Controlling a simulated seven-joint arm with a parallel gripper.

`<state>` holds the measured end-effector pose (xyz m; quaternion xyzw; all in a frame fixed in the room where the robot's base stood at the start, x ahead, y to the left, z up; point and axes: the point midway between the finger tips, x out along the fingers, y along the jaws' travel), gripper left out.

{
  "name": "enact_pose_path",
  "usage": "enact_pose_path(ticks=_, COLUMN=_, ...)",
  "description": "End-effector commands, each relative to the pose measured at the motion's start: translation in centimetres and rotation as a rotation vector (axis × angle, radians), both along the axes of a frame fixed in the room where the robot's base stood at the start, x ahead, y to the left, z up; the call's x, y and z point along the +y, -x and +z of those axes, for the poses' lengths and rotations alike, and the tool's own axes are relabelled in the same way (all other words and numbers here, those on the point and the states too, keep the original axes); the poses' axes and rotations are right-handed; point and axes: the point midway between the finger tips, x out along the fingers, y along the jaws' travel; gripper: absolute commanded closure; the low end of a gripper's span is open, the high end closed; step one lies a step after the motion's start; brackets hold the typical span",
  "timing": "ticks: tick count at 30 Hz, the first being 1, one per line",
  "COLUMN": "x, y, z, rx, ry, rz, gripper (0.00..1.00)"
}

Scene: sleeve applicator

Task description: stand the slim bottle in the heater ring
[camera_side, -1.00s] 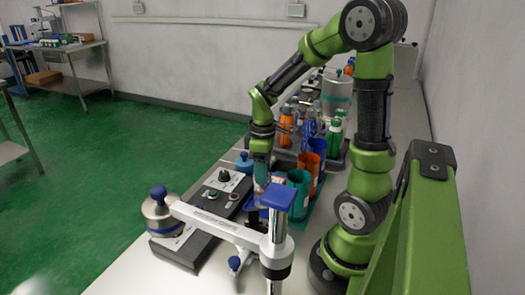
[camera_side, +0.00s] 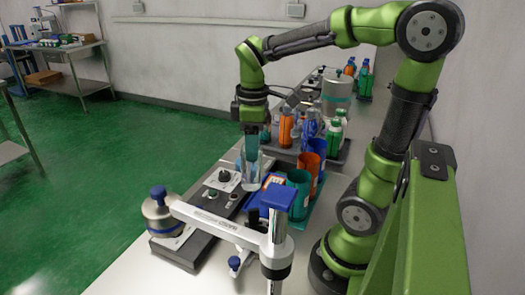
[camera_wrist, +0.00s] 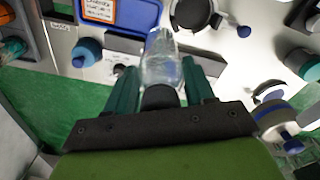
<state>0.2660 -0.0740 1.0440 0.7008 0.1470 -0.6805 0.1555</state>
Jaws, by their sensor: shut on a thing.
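My gripper (camera_side: 251,150) is shut on a clear slim bottle (camera_side: 250,172), which hangs upright below the teal fingers, above the control box. In the wrist view the bottle (camera_wrist: 162,62) lies between the two fingers of my gripper (camera_wrist: 162,88), its narrow end pointing away. A dark-rimmed round opening (camera_wrist: 194,12) shows at the top of the wrist view, beyond the bottle and apart from it; it may be the heater ring. I cannot make out the ring clearly in the side view, where the stand's post and blue cap block part of the bench.
A control box (camera_side: 212,208) with knobs lies below the bottle. A metal pot with a blue knob (camera_side: 160,215) stands left. A white stand arm (camera_side: 215,222) crosses the front. Teal and orange cups (camera_side: 299,182) stand right, with several bottles behind. A blue holder (camera_wrist: 125,12) shows in the wrist view.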

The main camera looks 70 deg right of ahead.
Motion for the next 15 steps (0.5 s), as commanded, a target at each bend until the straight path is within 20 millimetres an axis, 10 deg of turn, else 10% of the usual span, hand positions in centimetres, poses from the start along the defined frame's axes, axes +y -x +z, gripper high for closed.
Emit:
enact_pose_path(ticks=6, x=5.5, y=2.6, z=-0.4, rx=0.001, ry=0.001, rz=0.241, gripper=1.00)
enact_pose_path(ticks=15, x=6.3, y=4.3, z=-2.5, rx=0.033, ry=0.000, rz=0.319, gripper=1.00)
